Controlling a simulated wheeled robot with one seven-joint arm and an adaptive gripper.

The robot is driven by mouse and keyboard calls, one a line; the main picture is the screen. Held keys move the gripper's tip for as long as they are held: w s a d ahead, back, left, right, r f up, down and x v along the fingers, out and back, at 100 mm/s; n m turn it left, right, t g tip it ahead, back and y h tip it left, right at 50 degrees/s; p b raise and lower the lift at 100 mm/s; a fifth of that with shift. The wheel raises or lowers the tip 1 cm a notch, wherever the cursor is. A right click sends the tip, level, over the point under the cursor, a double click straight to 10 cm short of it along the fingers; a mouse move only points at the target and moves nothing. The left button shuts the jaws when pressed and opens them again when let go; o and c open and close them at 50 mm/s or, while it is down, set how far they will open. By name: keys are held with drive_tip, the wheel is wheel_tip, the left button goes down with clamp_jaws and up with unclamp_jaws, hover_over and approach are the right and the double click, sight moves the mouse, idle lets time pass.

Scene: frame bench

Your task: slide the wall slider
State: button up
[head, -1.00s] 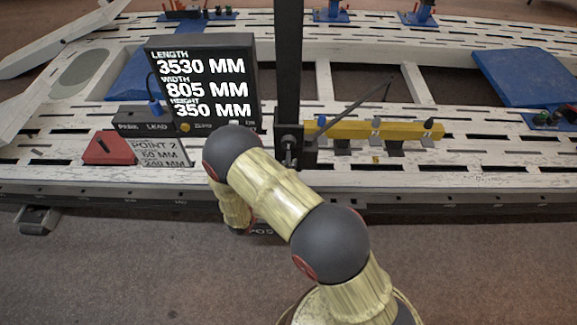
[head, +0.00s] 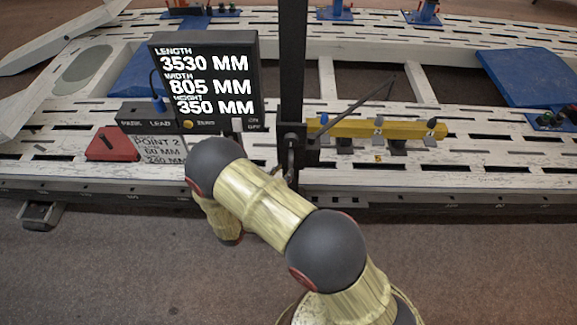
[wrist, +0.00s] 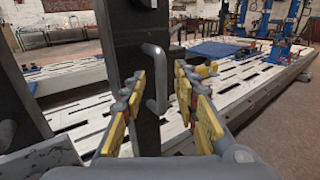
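A dark upright post (head: 292,70) rises from the near edge of the white slotted bench. A grey bar handle (wrist: 155,75) is fixed to the post's face and shows in the wrist view; I take it for the slider's handle. My gripper (wrist: 160,85) is open, with yellow-padded fingers to the left and right of the handle in the picture. No clear contact shows, and I cannot tell the depth gap. In the head view my arm hides the gripper, and the handle's fitting (head: 290,150) shows low on the post.
A black display box (head: 205,42) stands left of the post, with a red block (head: 112,146) near it. A yellow bar (head: 380,128) with clamps lies to the right, beside a thin slanted rod. Blue ramps (head: 530,78) lie farther back. The front floor is clear.

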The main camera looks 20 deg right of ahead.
drive_tip(key=v, duration=0.6)
drive_tip(key=shift+s+a, duration=0.2)
